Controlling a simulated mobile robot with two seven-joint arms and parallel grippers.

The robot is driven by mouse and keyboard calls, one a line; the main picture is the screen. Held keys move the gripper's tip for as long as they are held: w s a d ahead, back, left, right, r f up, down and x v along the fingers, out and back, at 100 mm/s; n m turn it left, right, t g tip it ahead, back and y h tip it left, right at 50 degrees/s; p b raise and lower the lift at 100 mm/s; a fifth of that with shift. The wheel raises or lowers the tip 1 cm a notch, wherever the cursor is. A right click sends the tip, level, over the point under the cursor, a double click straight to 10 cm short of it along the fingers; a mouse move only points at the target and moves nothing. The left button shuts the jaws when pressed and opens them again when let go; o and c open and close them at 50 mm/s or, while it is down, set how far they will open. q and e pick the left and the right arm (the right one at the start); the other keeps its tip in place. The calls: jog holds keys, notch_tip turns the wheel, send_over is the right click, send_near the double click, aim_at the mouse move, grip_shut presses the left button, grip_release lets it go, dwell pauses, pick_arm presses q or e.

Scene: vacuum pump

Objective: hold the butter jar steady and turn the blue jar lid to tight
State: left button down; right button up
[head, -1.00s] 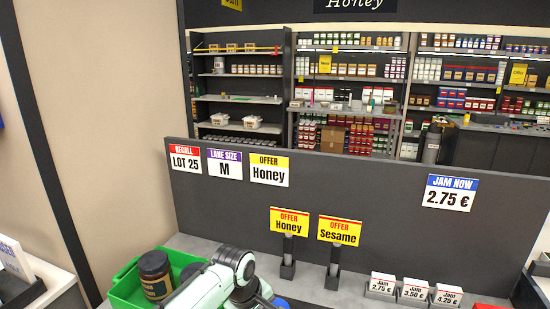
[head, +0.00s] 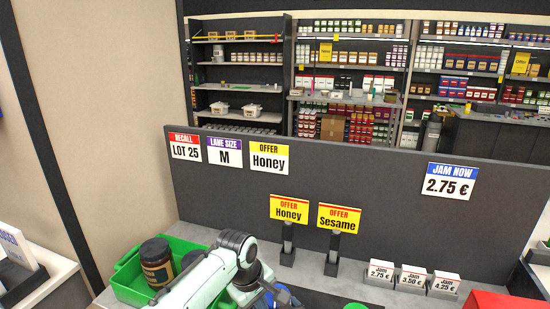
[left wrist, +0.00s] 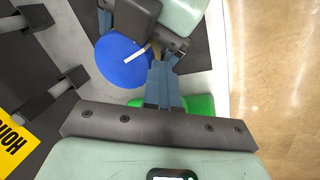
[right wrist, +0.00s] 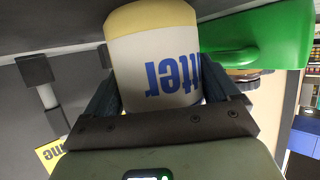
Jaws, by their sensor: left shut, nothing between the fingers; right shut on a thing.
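The butter jar (right wrist: 155,60) is pale yellow with a white label and blue letters, and shows upside down in the right wrist view. My right gripper (right wrist: 160,85) is shut around its sides, a finger on each side. The blue jar lid (left wrist: 122,62) shows from above in the left wrist view, a round disc with a white line towards its rim. My left gripper (left wrist: 165,70) has its fingers together, empty, beside the lid's right edge; I cannot tell whether they touch it. In the head view part of the blue lid (head: 284,295) shows beyond my left arm, which hides the jar.
A green bin (head: 122,284) with dark jars (head: 156,262) stands left of my left arm. Sign holders (head: 288,245) and small price cards (head: 412,278) stand along the dark back panel. A red item (head: 500,303) lies at the right.

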pick_arm(q)
jog(key=shift+w+a, duration=0.2)
jog(key=shift+w, duration=0.05)
pick_arm(e)
jog(key=shift+a, duration=0.1)
pick_arm(q)
jog(key=shift+w+a, duration=0.15)
jog(key=shift+w, duration=0.1)
pick_arm(e)
jog(key=shift+s, duration=0.1)
pick_arm(q)
jog(key=shift+w, duration=0.1)
pick_arm(e)
jog(key=shift+a, duration=0.1)
pick_arm(q)
jog(key=shift+a, duration=0.15)
notch_tip(320, 180, up, 6)
jog(key=shift+s+a, duration=0.25)
jog(key=shift+s, duration=0.05)
pick_arm(e)
jog(key=shift+d, duration=0.2)
